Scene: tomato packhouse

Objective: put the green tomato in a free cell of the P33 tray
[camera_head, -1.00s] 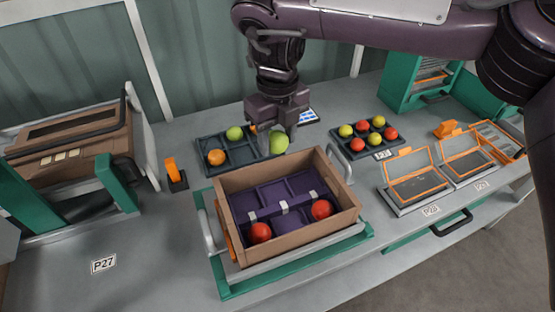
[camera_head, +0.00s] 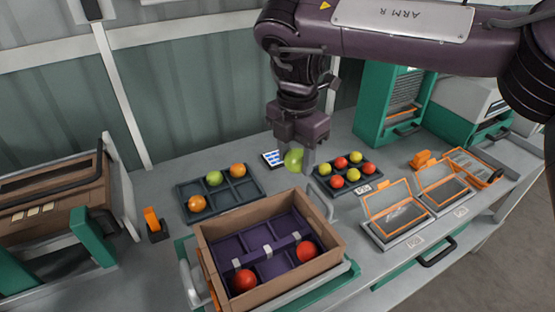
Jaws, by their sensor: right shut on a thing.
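My right gripper (camera_head: 300,160) is shut on a light green tomato (camera_head: 293,159) and holds it in the air, between the two dark trays in the picture. The left dark tray (camera_head: 222,211) holds two orange tomatoes (camera_head: 196,203) (camera_head: 237,170) and another green tomato (camera_head: 214,178); its other cells look empty. The right dark tray (camera_head: 346,193) holds red and yellow-green tomatoes and looks full. A small label (camera_head: 362,188) is at its front, too small to read, so I cannot tell which tray is P33. My left gripper is not in view.
A brown crate (camera_head: 222,262) with a purple divided insert and two red tomatoes (camera_head: 244,280) (camera_head: 306,252) stands in front. Orange-framed boxes (camera_head: 388,197) stand at right, green equipment (camera_head: 375,105) behind. A small orange-topped stand (camera_head: 152,220) is at left.

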